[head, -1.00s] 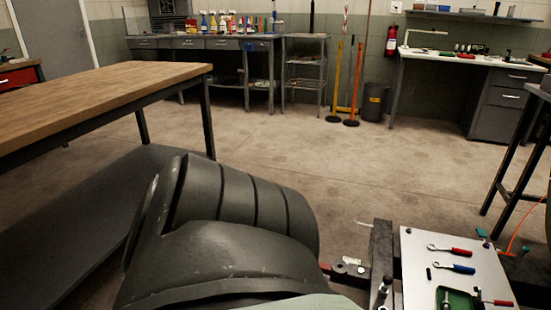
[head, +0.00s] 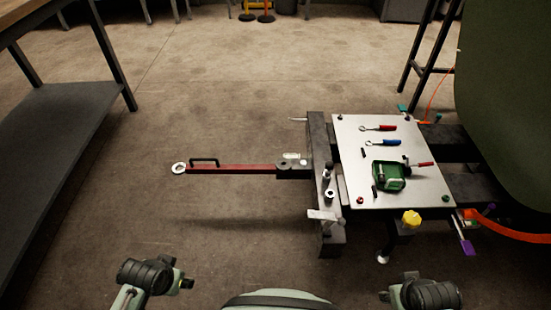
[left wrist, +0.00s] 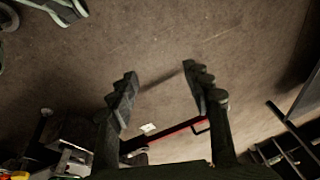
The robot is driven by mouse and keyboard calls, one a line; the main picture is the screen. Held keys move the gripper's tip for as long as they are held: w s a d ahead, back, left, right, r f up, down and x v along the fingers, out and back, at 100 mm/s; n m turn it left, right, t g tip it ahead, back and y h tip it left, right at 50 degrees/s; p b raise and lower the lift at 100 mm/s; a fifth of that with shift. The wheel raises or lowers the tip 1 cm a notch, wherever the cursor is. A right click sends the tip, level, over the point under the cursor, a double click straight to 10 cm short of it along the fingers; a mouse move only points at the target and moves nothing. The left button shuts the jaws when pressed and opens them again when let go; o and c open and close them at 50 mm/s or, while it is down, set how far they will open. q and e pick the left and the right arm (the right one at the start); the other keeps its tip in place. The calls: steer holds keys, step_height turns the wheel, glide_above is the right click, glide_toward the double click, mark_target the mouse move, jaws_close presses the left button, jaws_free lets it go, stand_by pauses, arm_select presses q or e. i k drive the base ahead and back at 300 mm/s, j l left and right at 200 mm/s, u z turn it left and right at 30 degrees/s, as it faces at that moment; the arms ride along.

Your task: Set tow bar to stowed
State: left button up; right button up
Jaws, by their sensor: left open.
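The red tow bar (head: 232,169) sticks out to the left from the cart's dark frame, lying roughly level above the floor. It has a pale ring at its free end and a black loop handle near it. In the left wrist view the red bar (left wrist: 178,132) crosses beyond my left gripper (left wrist: 160,76), with its far end partly hidden by the right finger. The left gripper is open, its fingers apart with bare floor between the tips. It appears empty and off the bar. Parts of my arms show at the head view's bottom corners, but I cannot make out my right gripper.
The cart's metal top plate (head: 352,185) holds wrenches and a green tray (head: 390,176). A clamp (head: 326,217) and yellow knob (head: 411,219) stand at its near side. A workbench with a grey lower shelf (head: 65,140) is at left. Floor around the bar is clear.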

mark_target(191, 168)
steer(key=u, duration=0.4)
steer(key=i+j+z, duration=0.15)
steer(key=j, duration=0.2)
steer(key=i+j+z, duration=0.1)
steer(key=j, duration=0.3)
steer(key=i+j+z, duration=0.15)
steer(key=i+j, duration=0.15)
steer(key=i+j+z, duration=0.1)
steer(key=j, duration=0.4)
steer(key=i+j+z, duration=0.15)
steer(key=j, duration=0.25)
steer(key=i+j+z, duration=0.1)
steer(key=j, duration=0.3)
